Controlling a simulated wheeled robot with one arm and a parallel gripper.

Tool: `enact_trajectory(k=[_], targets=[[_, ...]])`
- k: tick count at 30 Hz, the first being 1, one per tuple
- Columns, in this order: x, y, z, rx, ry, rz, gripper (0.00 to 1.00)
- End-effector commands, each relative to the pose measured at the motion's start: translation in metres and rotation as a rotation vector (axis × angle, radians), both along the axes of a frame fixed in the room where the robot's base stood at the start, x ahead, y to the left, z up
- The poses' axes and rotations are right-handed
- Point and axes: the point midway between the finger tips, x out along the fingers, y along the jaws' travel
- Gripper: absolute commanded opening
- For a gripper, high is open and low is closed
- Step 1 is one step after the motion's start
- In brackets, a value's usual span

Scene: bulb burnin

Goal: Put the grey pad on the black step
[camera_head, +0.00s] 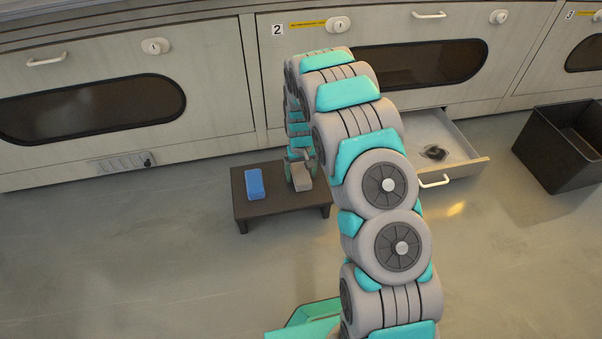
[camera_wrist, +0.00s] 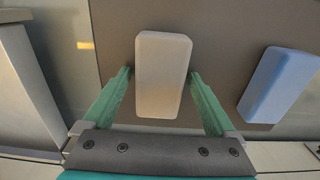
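The grey pad (camera_head: 301,177) lies flat on the black step (camera_head: 270,207), near the step's right side. In the wrist view the grey pad (camera_wrist: 162,75) sits between the two green fingers of my gripper (camera_wrist: 160,76). The fingers are spread apart, with a narrow gap on each side of the pad, so my gripper is open. In the head view my gripper (camera_head: 300,168) is at the step's right side, partly hidden by my arm. The step's surface (camera_wrist: 225,50) fills much of the wrist view.
A blue block (camera_head: 255,184) lies on the step to the left of the pad; it also shows in the wrist view (camera_wrist: 278,84). An open drawer (camera_head: 462,161) holding a small dark item (camera_head: 434,153) is right of the step. A black bin (camera_head: 567,155) stands far right. Left floor is clear.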

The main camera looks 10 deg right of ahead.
Motion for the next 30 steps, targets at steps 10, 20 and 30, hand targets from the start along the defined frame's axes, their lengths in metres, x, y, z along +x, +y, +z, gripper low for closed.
enact_trajectory(k=[10,20,30], targets=[[0.000,0.000,0.001,0.000,0.000,0.000,0.99],[0.002,0.000,0.035,0.000,-0.006,0.000,0.99],[0.001,0.000,0.104,0.000,-0.004,0.000,0.99]])
